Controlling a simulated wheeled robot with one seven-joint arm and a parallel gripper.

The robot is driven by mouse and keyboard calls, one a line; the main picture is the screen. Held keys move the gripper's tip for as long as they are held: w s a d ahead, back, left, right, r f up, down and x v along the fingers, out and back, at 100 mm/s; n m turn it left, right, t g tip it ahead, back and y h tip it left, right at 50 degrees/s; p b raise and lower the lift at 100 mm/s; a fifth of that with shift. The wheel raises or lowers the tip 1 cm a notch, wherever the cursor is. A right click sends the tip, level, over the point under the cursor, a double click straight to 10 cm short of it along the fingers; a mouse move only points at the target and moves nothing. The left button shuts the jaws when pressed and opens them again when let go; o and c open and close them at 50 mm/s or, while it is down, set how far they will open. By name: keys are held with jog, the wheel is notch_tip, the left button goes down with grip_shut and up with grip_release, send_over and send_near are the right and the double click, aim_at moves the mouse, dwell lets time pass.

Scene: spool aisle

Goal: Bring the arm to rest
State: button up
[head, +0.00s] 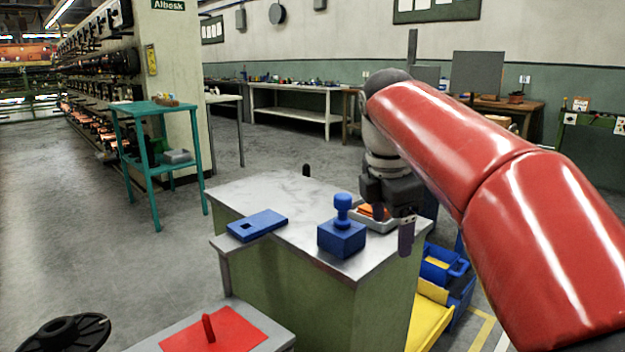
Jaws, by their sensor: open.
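My red arm reaches in from the right edge of the head view. My gripper (392,222) hangs at its end, above the right side of the grey-topped cabinet (275,190). Its dark fingers are apart, and I see nothing between them. A grey tray (377,226) with an orange item (372,211) lies behind the gripper and is partly hidden by it. A blue block with a knob (341,236) stands left of the gripper near the cabinet's front edge. A flat blue plate with a square hole (257,225) lies at the cabinet's left edge.
A low surface in front holds a red plate with an upright tab (214,333). A black spool (66,333) is at the lower left. Blue and yellow bins (440,266) stand right of the cabinet. A teal stand (157,165) is at the left. Open floor lies left of the cabinet.

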jog(key=s+d+f+m+t+y, duration=0.1)
jog(key=s+d+f+m+t, duration=0.1)
jog(key=s+f+m, duration=1.5)
jog(key=s+m+t, duration=0.1)
jog(key=s+m, duration=0.1)
jog(key=m, duration=0.1)
jog(key=shift+s+d+f+m+y, duration=0.3)
jog(key=shift+s+d+f, duration=0.05)
jog(key=shift+f, duration=0.05)
